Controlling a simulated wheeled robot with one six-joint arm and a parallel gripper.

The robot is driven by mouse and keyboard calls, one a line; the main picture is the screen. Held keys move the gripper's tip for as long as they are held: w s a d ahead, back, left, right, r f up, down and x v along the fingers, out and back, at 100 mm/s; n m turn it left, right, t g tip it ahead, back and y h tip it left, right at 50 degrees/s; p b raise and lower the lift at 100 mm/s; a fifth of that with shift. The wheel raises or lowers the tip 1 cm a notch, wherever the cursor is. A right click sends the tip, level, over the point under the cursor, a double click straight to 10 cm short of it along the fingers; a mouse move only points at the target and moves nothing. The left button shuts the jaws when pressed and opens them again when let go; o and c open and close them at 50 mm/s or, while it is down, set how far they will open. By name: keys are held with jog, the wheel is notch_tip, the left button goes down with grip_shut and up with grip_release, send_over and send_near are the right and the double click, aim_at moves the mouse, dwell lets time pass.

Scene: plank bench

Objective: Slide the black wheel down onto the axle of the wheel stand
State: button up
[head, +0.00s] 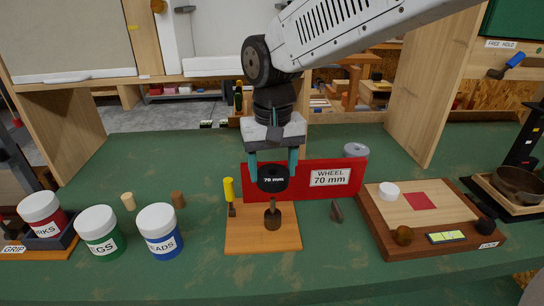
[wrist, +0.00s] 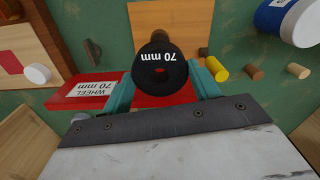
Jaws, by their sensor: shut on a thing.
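My gripper (head: 272,172) is shut on the black wheel (head: 272,179), marked "70 mm", with one teal finger on each side. The wheel hangs above the wheel stand, a dark brown stub with a thin upright axle (head: 272,214) on a light wooden board (head: 263,240). In the head view the axle's tip shows just below the wheel, apart from it. In the wrist view the wheel (wrist: 160,66) faces the camera and covers most of the stand (wrist: 160,38). I cannot tell how exactly the hole lines up with the axle.
A red "WHEEL 70 mm" sign (head: 330,178) stands behind, with a grey ring (head: 355,149) beyond. Lidded jars (head: 160,232) stand left; a wooden tray (head: 380,235) lies right.

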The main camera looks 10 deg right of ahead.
aim_at(273, 198)
jog(key=shift+f, duration=0.5)
jog(key=shift+s, duration=0.1)
jog(key=shift+f, duration=0.1)
dwell(0.4)
jog(key=shift+f, duration=3.5)
jog(key=shift+f, duration=0.15)
jog(key=o, duration=1.1)
jog(key=shift+o, duration=0.2)
